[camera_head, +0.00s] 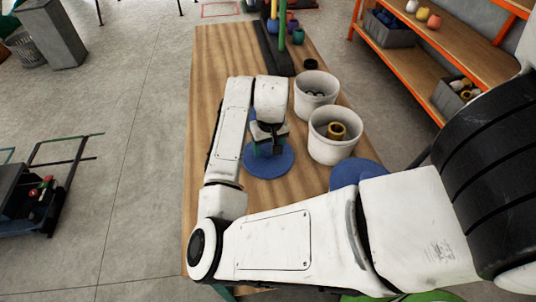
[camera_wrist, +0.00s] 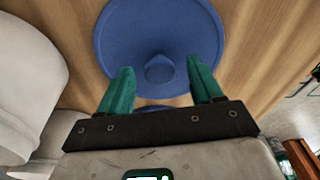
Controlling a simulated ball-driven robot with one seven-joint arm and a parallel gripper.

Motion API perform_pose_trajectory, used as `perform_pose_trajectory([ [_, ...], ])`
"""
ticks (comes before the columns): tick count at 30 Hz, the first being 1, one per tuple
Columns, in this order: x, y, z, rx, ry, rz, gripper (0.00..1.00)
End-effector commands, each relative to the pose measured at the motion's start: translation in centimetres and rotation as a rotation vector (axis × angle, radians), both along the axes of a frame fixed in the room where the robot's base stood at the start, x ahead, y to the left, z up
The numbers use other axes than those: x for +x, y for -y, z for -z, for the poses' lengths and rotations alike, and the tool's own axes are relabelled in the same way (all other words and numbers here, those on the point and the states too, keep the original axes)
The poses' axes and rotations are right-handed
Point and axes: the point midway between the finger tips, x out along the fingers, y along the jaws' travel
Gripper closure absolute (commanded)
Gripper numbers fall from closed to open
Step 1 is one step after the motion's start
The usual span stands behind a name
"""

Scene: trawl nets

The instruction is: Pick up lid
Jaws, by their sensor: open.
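A round blue lid (camera_head: 283,165) with a raised centre knob lies flat on the wooden table, beside two white buckets. In the wrist view the lid (camera_wrist: 125,30) fills the upper middle, its knob (camera_wrist: 160,72) showing between the fingers. My gripper (camera_wrist: 160,66) has two green fingers spread apart, one on each side of the knob in the picture, with nothing held. In the head view my gripper (camera_head: 267,148) points down over the lid and hides part of it. I cannot tell the exact height of the fingertips above the lid.
A white bucket (camera_head: 335,153) holding a yellow-brown item stands right of the lid, with another white bucket (camera_head: 302,100) behind it. A second blue lid (camera_head: 350,168) is partly hidden by my arm. Bare table (camera_head: 215,60) lies at the back left.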

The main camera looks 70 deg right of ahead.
Motion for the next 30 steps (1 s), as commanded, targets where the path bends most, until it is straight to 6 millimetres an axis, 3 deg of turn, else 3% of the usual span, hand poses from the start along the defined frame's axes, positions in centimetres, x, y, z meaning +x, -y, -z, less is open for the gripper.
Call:
perform_pose_trajectory([
  [4, -0.01, 0.0, -0.02, 0.0, 0.0, 0.0, 0.35],
  [23, -0.01, 0.0, -0.05, 0.0, 0.0, 0.001, 0.94],
  [30, 0.0, 0.01, -0.21, 0.0, 0.0, 0.001, 0.95],
])
